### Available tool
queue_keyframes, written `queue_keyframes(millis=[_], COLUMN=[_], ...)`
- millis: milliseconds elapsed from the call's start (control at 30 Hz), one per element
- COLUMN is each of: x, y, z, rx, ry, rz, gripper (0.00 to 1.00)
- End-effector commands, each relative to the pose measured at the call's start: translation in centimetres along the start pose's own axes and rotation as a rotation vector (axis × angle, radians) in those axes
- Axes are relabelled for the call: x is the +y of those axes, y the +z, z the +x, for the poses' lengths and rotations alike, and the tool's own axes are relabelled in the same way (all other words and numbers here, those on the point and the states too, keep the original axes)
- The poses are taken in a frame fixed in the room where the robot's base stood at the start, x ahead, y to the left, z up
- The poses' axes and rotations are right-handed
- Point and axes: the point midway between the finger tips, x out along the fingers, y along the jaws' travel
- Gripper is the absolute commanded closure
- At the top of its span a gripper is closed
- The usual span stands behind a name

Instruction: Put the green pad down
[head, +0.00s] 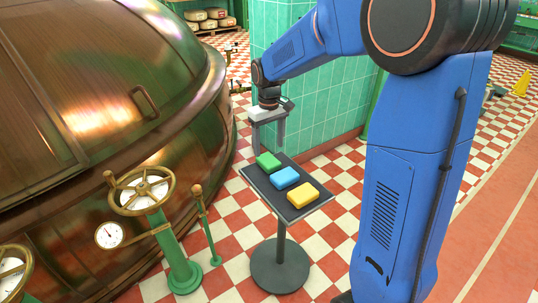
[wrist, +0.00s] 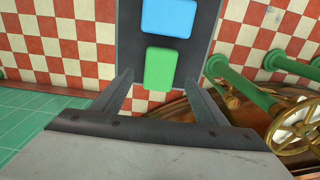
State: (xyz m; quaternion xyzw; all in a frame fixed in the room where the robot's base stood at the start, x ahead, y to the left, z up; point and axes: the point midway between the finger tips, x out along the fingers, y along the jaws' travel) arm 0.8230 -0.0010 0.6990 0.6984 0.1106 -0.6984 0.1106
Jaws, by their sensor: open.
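The green pad (head: 268,161) lies on the dark top of a small pedestal table (head: 246,173), at the end nearest my gripper. A blue pad (head: 285,177) and a yellow pad (head: 303,195) lie in a row beyond it. My gripper (head: 268,148) is open and empty, above and just behind the green pad. In the wrist view the green pad (wrist: 160,69) shows ahead of the gap between my open fingers (wrist: 159,78), with the blue pad (wrist: 169,18) past it. The fingers appear apart from the pad.
A large copper kettle (head: 100,100) fills the left. A handwheel (head: 141,191) on a green post and a thin green lever stand left of the table. A green tiled pillar (head: 310,105) rises close behind it. Checkered floor is clear around the pedestal.

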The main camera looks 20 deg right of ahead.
Motion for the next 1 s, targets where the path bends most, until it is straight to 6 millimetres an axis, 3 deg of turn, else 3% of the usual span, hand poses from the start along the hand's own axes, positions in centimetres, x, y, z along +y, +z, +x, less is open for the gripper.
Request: queue_keyframes(millis=[100,300,633,767,1000], x=[0.0,0.0,0.0,0.0,-0.3], y=[-0.1,0.0,0.7,3.1,10.0], z=[-2.2,-4.5,-5.7,-6.9,-9.3], rx=[0.003,0.001,0.008,0.036,0.113], ry=[0.001,0.0,0.002,0.007,0.021], rz=[0.0,0.0,0.006,0.025,0.084], gripper=[0.34,0.34,0.34,0.34,0.34])
